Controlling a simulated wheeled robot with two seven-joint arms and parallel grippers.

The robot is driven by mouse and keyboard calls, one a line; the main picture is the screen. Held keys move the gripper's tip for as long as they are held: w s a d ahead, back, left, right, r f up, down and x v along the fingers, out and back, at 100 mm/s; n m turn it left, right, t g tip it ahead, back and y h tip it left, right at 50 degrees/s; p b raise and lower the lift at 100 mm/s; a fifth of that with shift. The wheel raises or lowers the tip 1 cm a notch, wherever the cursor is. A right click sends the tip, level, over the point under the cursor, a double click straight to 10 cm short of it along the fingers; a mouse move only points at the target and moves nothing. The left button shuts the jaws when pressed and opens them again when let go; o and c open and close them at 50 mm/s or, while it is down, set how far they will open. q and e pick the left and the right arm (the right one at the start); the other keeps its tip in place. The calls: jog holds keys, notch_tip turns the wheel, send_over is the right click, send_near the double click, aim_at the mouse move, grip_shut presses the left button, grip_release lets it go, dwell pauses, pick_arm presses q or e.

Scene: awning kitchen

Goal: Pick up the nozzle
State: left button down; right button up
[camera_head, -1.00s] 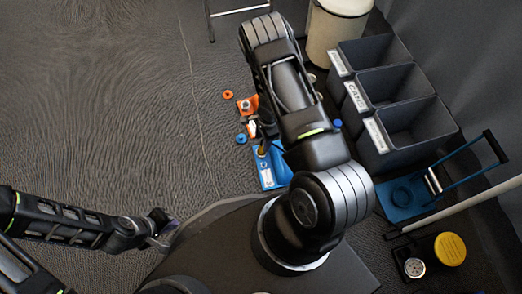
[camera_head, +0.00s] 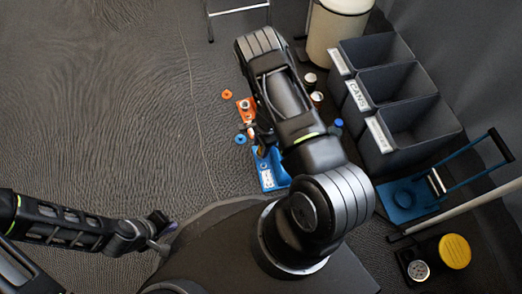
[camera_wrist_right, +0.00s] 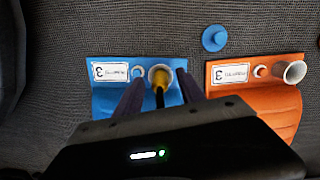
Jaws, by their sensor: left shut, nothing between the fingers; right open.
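A cream-rimmed nozzle (camera_wrist_right: 159,72) with a yellow inside stands on a blue board (camera_wrist_right: 104,100) in the right wrist view. My right gripper (camera_wrist_right: 160,79) is open, with one finger on each side of this nozzle; I cannot tell whether they touch it. A paler nozzle-like tube (camera_wrist_right: 291,72) is on the orange board (camera_wrist_right: 278,105) to the right. In the head view the blue board (camera_head: 267,178) lies on the floor, and my right arm partly hides the area. My left gripper (camera_head: 161,236) is shut and empty, far left of the boards.
A blue disc (camera_wrist_right: 214,38) lies above the gap between the boards, and an orange disc (camera_head: 227,94) lies farther off. Dark bins (camera_head: 400,95), a cream bin (camera_head: 336,30) and a blue trolley (camera_head: 408,200) stand right of my arm. The floor at left is clear.

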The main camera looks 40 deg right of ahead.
grip_shut()
dwell(0.6)
